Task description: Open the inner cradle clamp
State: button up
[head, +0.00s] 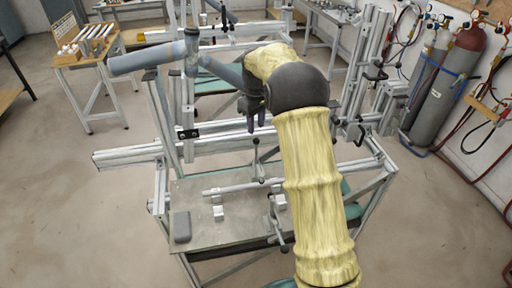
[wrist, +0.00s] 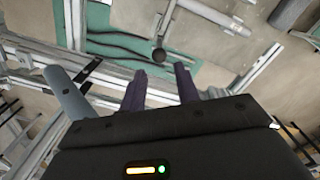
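My gripper (head: 256,122) hangs over the middle of the frame jig, its two dark purple fingers pointing down. In the wrist view the fingers (wrist: 160,70) stand apart with nothing between them, so it is open. A clamp lever with a dark ball knob (head: 255,142) stands upright just below the fingertips. The knob also shows in the wrist view (wrist: 158,56), just beyond the fingertips and between their lines, apparently not touched. I cannot tell for sure that this is the inner cradle clamp. The lever's base is small and hard to make out.
A blue-grey tube assembly (head: 150,60) sits in the jig at upper left. Aluminium rails (head: 130,158) surround the grey plate (head: 205,238). Another clamp (head: 278,215) stands near the plate's right side. Gas cylinders (head: 440,85) stand at the right wall. Open floor lies left.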

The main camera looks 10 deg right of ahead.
aim_at(256, 148)
jog(key=f, duration=0.3)
jog(key=f+p, duration=0.1)
jog(key=f, duration=0.2)
jog(key=f+p, duration=0.1)
jog(key=f, duration=0.3)
jog(key=shift+w+a, duration=0.1)
jog(key=shift+a, duration=0.2)
jog(key=shift+d+f, duration=0.1)
jog(key=shift+f, duration=0.2)
jog(key=shift+d+f, duration=0.3)
jog(key=shift+d, duration=0.15)
jog(key=shift+a+r, duration=0.1)
jog(key=shift+a, duration=0.1)
grip_shut()
